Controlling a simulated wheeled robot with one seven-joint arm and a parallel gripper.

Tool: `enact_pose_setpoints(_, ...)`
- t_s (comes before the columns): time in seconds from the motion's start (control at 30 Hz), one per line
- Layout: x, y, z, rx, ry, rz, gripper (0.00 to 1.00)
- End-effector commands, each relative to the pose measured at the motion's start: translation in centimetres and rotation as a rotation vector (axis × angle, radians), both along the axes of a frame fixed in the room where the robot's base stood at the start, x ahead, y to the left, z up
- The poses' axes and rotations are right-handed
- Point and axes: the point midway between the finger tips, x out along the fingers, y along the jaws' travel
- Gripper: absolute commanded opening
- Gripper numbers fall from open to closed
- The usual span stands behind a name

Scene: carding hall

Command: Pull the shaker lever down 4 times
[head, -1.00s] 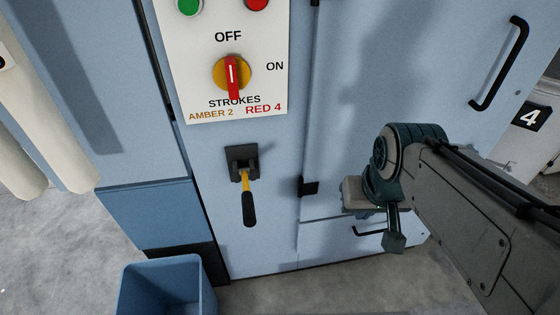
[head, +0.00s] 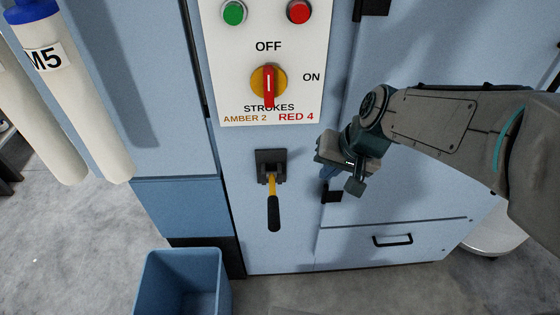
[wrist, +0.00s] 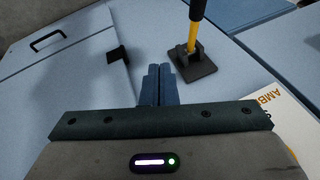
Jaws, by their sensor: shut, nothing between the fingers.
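The shaker lever (head: 273,205) has a yellow shaft and a black grip, and hangs down from a black bracket (head: 270,165) on the blue machine front. In the wrist view the yellow shaft (wrist: 196,30) rises from its bracket (wrist: 194,64), right of the fingers. My gripper (head: 328,173) is to the right of the lever, near the bracket's height and apart from it. In the wrist view its blue fingers (wrist: 157,85) are together and empty.
Above the lever is a white panel with a red and yellow rotary switch (head: 269,86), a green button (head: 234,12) and a red button (head: 299,11). Its text reads "AMBER 2 RED 4". A blue bin (head: 180,280) stands at lower left. A drawer handle (head: 392,240) sits at lower right.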

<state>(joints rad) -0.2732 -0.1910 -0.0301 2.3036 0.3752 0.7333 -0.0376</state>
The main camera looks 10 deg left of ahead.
Motion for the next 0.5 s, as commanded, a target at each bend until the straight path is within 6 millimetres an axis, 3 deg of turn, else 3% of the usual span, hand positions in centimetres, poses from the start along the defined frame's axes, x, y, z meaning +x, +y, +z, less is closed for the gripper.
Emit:
enact_pose_setpoints(0.03,1.2,2.5,0.4,0.034,0.015,0.011,0.00)
enact_pose_setpoints(0.2,3.9,8.7,0.1,0.130,0.040,0.003,0.00)
enact_pose_setpoints(0.33,4.8,11.4,-0.3,0.168,0.052,-0.008,0.00)
enact_pose_setpoints(0.5,5.3,12.6,-0.5,0.184,0.055,-0.013,0.00)
